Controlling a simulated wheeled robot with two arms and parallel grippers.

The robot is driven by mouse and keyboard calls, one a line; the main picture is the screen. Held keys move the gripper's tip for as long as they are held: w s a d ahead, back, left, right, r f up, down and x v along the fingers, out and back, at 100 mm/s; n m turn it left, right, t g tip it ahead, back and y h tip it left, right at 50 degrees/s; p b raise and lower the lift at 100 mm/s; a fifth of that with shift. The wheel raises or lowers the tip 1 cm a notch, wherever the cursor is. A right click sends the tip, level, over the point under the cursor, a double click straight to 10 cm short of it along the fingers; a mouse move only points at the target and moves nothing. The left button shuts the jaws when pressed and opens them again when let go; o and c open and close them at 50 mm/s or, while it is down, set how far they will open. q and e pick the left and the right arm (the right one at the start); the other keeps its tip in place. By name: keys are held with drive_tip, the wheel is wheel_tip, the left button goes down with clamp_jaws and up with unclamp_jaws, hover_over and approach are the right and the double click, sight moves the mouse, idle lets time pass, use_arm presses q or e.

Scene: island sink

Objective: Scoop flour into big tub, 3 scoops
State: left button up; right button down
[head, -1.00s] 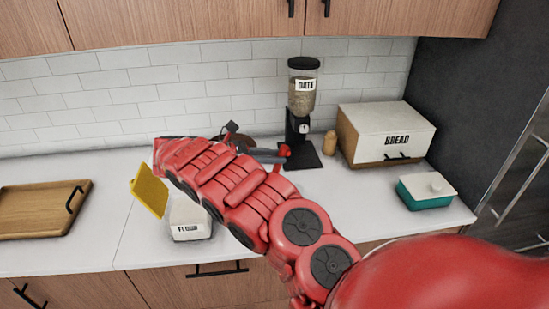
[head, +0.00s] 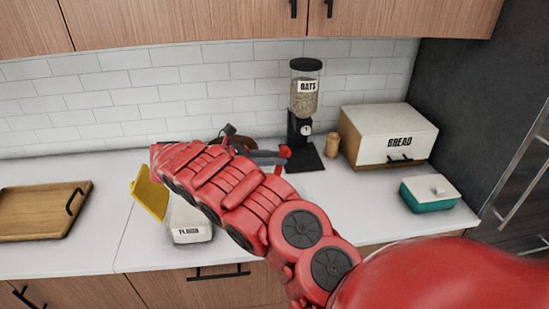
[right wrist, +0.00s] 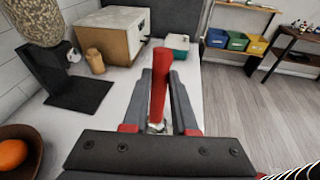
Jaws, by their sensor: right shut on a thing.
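My right arm reaches across the counter from the lower right. Its gripper (head: 268,156) is above the counter, in front of the oats dispenser. In the right wrist view it is shut on a narrow red thing (right wrist: 158,85), perhaps a scoop handle. A small red end (head: 285,151) shows at the fingertips in the head view. A white tub labelled FLOUR (head: 190,233) stands near the counter's front edge, partly behind my arm, its inside hidden. A yellow flat thing (head: 149,194) is tilted beside it. I cannot make out a separate big tub. My left gripper is not in view.
The oats dispenser (head: 304,95), a small wooden jar (head: 332,144), a bread box (head: 390,135) and a teal dish (head: 430,198) stand to the right. A wooden tray (head: 35,212) lies left. A brown bowl with an orange (right wrist: 13,154) is near the gripper.

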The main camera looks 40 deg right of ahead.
sight(275, 172)
drive_tip(key=shift+r, duration=0.1)
idle(0.4)
wheel_tip(275, 172, up, 4)
drive_tip(key=p, duration=0.3)
idle(1.6)
